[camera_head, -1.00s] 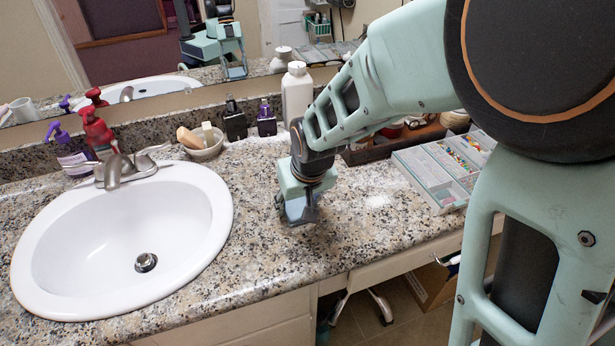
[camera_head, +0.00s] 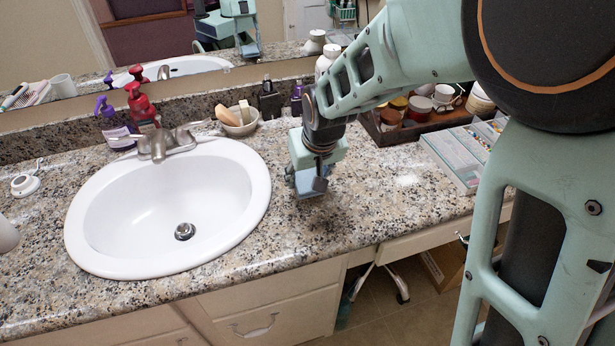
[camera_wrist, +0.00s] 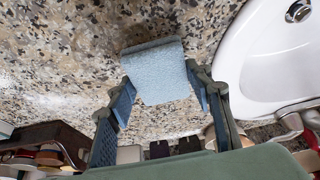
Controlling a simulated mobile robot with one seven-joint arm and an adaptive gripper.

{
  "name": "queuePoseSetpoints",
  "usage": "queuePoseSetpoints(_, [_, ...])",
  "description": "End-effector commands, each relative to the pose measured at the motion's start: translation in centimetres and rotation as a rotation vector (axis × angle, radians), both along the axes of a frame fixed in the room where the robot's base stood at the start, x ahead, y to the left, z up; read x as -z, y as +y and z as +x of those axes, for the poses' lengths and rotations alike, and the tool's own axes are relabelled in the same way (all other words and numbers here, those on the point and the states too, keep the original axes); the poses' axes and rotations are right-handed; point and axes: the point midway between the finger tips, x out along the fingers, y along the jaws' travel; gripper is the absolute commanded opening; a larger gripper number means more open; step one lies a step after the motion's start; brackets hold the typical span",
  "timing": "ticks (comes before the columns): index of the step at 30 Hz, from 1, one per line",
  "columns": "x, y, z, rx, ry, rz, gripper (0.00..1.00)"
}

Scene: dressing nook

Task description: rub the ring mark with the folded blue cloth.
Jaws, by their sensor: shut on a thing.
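The folded blue cloth (camera_wrist: 158,72) is held between the two fingers of my gripper (camera_wrist: 160,95) in the wrist view. It is a light blue, roughly square pad that sticks out past the fingertips over the speckled granite counter. In the head view my gripper (camera_head: 308,188) points down just right of the sink, low at the counter. Whether the cloth touches the stone I cannot tell. I cannot make out the ring mark in either view; a pale shiny patch (camera_head: 408,180) on the counter to the right looks like reflected light.
The white sink (camera_head: 170,205) lies close to the left of my gripper. Soap bottles (camera_head: 142,103), a small bowl (camera_head: 238,122) and dark bottles stand along the back. A dark tray of jars (camera_head: 415,128) and a compartment box (camera_head: 458,155) are at right. The counter before the box is clear.

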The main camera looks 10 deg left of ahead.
Motion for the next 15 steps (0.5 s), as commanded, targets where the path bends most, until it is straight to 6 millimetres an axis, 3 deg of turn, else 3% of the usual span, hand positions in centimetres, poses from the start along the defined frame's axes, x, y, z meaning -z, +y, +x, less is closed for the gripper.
queuePoseSetpoints(15, [-4.9,0.1,1.0,0.002,-0.001,0.002,0.28])
